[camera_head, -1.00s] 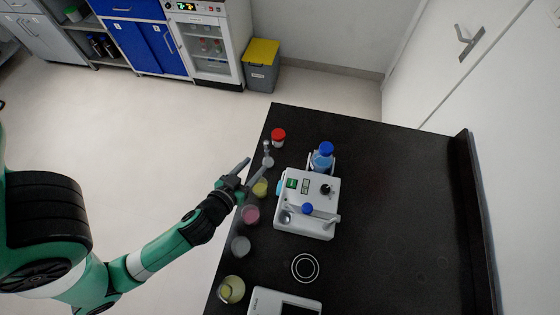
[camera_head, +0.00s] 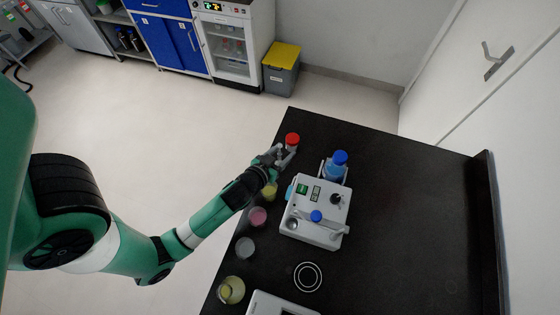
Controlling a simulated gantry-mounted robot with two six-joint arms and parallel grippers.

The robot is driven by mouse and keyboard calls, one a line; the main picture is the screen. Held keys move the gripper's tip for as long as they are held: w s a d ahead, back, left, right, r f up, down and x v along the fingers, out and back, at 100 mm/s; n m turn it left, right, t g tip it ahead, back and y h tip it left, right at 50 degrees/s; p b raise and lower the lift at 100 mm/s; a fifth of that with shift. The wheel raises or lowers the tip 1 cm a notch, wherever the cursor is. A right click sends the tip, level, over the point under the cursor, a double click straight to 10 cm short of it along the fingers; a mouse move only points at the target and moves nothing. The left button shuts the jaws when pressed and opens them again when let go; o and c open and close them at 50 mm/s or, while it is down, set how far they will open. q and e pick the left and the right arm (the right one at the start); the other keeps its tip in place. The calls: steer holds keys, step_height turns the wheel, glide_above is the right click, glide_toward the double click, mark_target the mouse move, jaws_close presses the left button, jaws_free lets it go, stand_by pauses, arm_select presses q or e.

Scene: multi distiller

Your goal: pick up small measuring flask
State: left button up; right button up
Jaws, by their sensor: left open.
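My left gripper (camera_head: 283,153) is open at the far left corner of the black table. Its fingers are at the small clear measuring flask (camera_head: 281,157), which is mostly hidden by the gripper. Only a faint bit of the flask shows between the fingers, and I cannot tell whether they touch it. My right gripper is not in view.
A red-capped jar (camera_head: 292,140) stands just beyond the gripper. A yellow beaker (camera_head: 269,191), a pink beaker (camera_head: 258,216) and other glassware line the left edge. A white device (camera_head: 314,211) and a blue-capped bottle (camera_head: 338,168) stand to the right. The table's right side is clear.

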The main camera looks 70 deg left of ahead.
arm_select(q)
steer(key=shift+w+a+f, duration=0.25)
steer(key=shift+w+a, duration=0.15)
steer(key=shift+w, duration=0.1)
jaws_close()
